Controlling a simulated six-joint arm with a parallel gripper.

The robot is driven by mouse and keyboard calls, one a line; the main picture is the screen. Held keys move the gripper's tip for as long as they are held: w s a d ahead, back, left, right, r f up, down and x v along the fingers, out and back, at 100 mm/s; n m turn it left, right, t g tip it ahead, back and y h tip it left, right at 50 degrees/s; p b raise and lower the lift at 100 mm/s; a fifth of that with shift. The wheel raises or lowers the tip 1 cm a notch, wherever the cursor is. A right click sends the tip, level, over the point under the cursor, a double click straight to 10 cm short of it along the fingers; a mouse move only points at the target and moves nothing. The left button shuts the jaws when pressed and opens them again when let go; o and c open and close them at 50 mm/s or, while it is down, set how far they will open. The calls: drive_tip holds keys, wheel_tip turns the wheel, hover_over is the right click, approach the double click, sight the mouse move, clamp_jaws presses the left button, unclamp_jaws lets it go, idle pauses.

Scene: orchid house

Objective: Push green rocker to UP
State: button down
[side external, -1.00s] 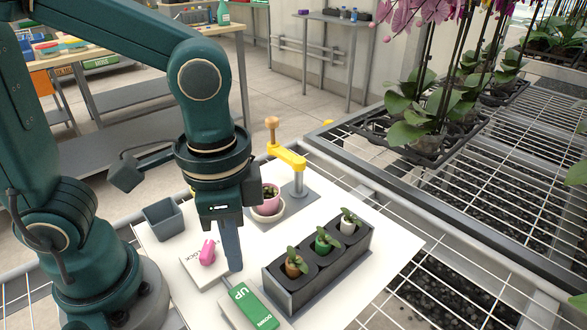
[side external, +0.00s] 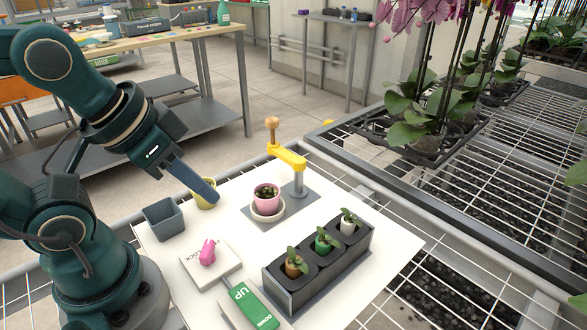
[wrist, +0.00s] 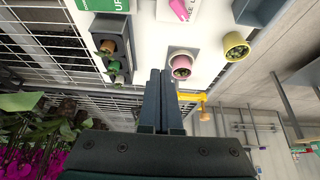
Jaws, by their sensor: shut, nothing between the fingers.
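The green rocker (side external: 252,306) lies at the near edge of the white board in the side view. It bears the white words UP and DOWN; I cannot tell which end is pressed in. In the wrist view only part of the green rocker (wrist: 97,4) shows at the top edge. My gripper (side external: 212,197) is shut and empty, well away from the rocker, beyond it towards the board's far left edge. Its fingers slant down and right, with the tips close to a yellow pot. The shut fingers (wrist: 163,75) also show in the wrist view.
A pink knob (side external: 207,253) sits on a white block beside the rocker. A dark planter (side external: 300,288) with several small plants stands to its right. A grey square pot (side external: 164,222), the yellow pot (side external: 204,201), a pink pot (side external: 267,193) and a yellow-armed post (side external: 297,180) stand farther back.

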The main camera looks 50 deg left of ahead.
drive_tip(key=d+r+g, duration=0.3)
drive_tip(key=d+g, duration=0.2)
drive_tip(key=d, duration=0.7)
drive_tip(key=shift+s+g+h, duration=0.25)
drive_tip(key=shift+g+h, duration=0.05)
drive_tip(key=shift+f, duration=0.1)
